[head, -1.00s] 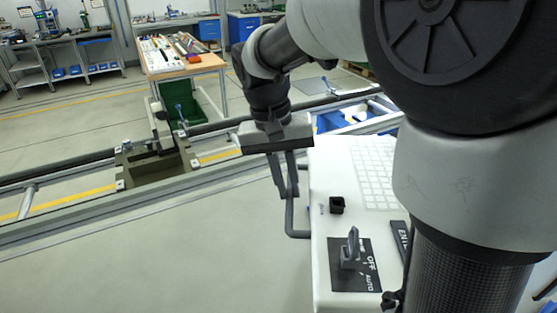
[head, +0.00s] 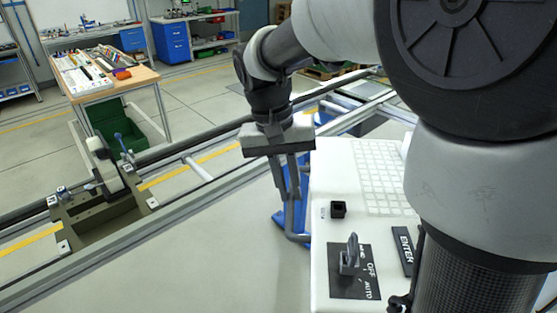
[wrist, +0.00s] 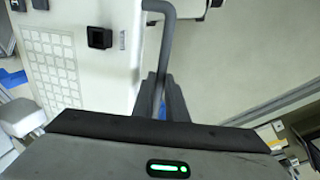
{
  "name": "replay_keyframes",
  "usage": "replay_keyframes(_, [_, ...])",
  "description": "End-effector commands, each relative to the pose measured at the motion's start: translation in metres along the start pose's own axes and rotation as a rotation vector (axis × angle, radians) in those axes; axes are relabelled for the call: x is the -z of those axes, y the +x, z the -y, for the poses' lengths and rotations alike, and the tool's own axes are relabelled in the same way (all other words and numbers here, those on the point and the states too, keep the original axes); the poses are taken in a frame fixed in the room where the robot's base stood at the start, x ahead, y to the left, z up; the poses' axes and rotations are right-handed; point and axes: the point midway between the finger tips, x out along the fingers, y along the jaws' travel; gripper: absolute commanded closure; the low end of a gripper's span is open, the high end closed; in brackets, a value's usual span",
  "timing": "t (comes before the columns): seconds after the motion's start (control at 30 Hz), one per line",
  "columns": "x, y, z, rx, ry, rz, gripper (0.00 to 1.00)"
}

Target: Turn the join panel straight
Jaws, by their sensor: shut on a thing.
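The join panel (head: 340,182) is a white console with a pale keypad, a black square button, an OFF/AUTO switch and an ENTER plate. It also shows in the wrist view (wrist: 112,72). A grey bar handle (head: 290,226) runs along its left side in the head view. My gripper (head: 287,190) points down at this handle, its two fingers shut on the bar. In the wrist view the handle (wrist: 168,35) runs down between the fingers (wrist: 162,98). The panel's far right part is hidden behind my arm.
A workbench (head: 100,80) with tools and a green bin (head: 125,125) stand beyond. The floor left of the panel is clear.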

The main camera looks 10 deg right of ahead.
Motion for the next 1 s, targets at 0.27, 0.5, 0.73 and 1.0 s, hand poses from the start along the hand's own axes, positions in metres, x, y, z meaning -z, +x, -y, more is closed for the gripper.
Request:
replay_keyframes(0.27, [0.0031, -0.0034, 0.0010, 0.005, -0.001, -0.013, 1.00])
replay_keyframes(0.5, [0.0030, -0.0034, 0.0009, 0.005, -0.001, -0.013, 1.00])
replay_keyframes(0.73, [0.0019, -0.0025, 0.0007, 0.003, -0.001, -0.008, 0.69])
replay_keyframes(1.0, [0.0008, -0.0024, 0.0006, 0.002, -0.001, -0.004, 0.69])
